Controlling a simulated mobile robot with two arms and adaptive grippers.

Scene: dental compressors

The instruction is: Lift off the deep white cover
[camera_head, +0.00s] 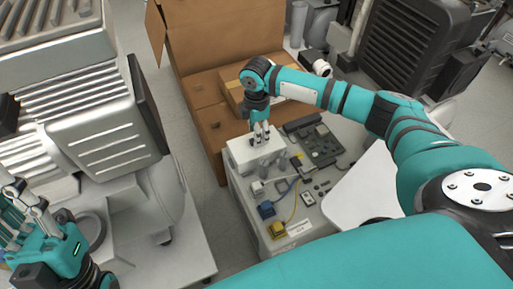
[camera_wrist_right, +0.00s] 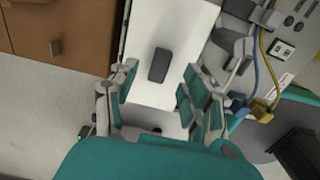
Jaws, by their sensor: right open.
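The deep white cover (camera_head: 243,153) is a box-like white block near the back left corner of the bench top. In the right wrist view its white top (camera_wrist_right: 172,28) carries a dark rectangular handle (camera_wrist_right: 159,65). My right gripper (camera_head: 260,138) points down over the cover. In the wrist view its fingers (camera_wrist_right: 158,85) are open, one on each side of the dark handle, with gaps to it. Nothing is held. What lies under the cover is hidden. My left gripper (camera_head: 14,215) is at the lower left edge, partly cut off, away from the cover.
Cardboard boxes (camera_head: 208,117) stand behind. A large white machine (camera_head: 100,125) stands left across a floor gap.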

